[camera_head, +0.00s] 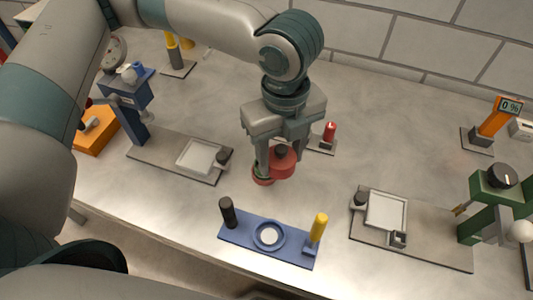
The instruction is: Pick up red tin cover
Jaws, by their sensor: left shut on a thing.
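The red tin cover (283,164) is round with a dark knob on top and is held at the tips of my left gripper (277,158). My left gripper points down and is shut on the cover. Just below and to the left of the cover is a red tin (262,178) with a green inside partly showing. The cover looks tilted or shifted to the right of the tin; I cannot tell whether the two touch. My right gripper does not show.
A blue base (268,238) with a ring, a black post and a yellow-handled post stands in front. A blue press station (180,155) is at left, a green one (415,228) at right. A small red item (329,131) stands behind the gripper. An orange display (495,118) is far right.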

